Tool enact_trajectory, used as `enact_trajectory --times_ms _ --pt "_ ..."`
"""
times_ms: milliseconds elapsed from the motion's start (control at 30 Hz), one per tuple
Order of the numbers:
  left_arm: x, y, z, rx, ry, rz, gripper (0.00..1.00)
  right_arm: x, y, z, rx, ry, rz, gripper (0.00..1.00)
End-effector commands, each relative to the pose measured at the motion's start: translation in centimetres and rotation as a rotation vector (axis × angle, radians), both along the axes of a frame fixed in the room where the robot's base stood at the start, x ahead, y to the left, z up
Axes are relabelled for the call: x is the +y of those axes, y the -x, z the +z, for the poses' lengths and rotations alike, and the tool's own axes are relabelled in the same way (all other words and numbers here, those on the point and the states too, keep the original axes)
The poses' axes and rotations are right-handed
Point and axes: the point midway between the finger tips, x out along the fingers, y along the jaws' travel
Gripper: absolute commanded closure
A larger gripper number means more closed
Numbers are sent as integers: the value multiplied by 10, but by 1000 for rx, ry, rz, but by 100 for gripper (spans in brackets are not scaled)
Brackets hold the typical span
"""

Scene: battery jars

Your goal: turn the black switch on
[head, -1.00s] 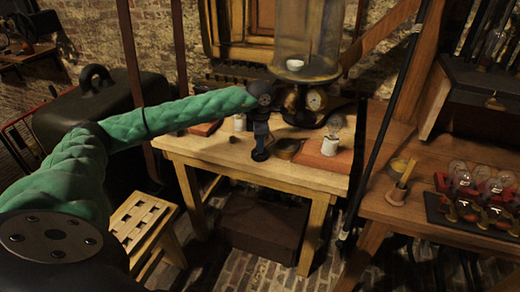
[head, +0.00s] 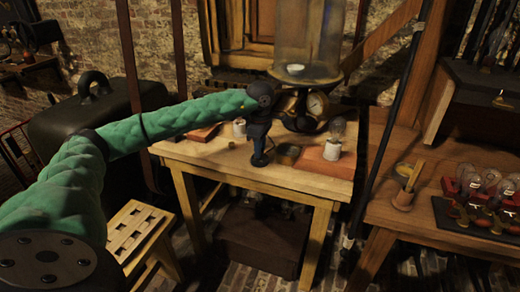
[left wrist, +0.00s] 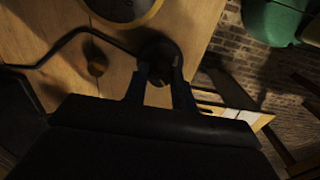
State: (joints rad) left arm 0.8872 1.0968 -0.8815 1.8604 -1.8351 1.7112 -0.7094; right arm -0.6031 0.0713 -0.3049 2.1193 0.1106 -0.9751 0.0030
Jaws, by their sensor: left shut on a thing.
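My left gripper (head: 260,160) points down at the front part of the wooden table (head: 225,160), under the green-sleeved arm. In the left wrist view its two blue-black fingers (left wrist: 159,92) are closed around a dark round piece (left wrist: 158,68) that looks like the black switch. A black wire runs from it to the left across the tabletop. In the head view the gripper hides this piece. Whether the switch is on or off cannot be told. My right gripper is not in view.
A bulb on a red-brown block (head: 320,158) and a small dark round pot (head: 288,153) stand right of the gripper. A glass jar (head: 308,40) with gauges beneath stands behind. A second bench (head: 390,200) is at right; a slatted stool (head: 137,228) is at front left.

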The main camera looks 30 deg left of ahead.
Motion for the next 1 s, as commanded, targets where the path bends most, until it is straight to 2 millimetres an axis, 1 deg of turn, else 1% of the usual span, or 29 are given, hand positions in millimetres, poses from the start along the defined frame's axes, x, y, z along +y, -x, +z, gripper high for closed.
enact_trajectory --times_ms 33,267,300,367,400,667,767,867,1000 --pt "1 -1 2 -4 -1 1 96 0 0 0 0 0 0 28" --pt "1 -1 2 -5 -1 1 97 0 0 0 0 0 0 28" --pt "1 -1 2 -5 -1 1 72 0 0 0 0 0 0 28" --pt "1 -1 2 -5 -1 2 60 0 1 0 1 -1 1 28" --pt "1 -1 2 -4 -1 1 52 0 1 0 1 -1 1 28" --pt "0 -1 1 -2 0 0 52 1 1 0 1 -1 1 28" --pt "0 -1 4 -3 -1 0 52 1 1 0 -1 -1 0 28" --pt "0 -1 14 -4 0 0 52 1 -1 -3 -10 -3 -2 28" --pt "0 -1 35 -5 0 0 52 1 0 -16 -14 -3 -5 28"
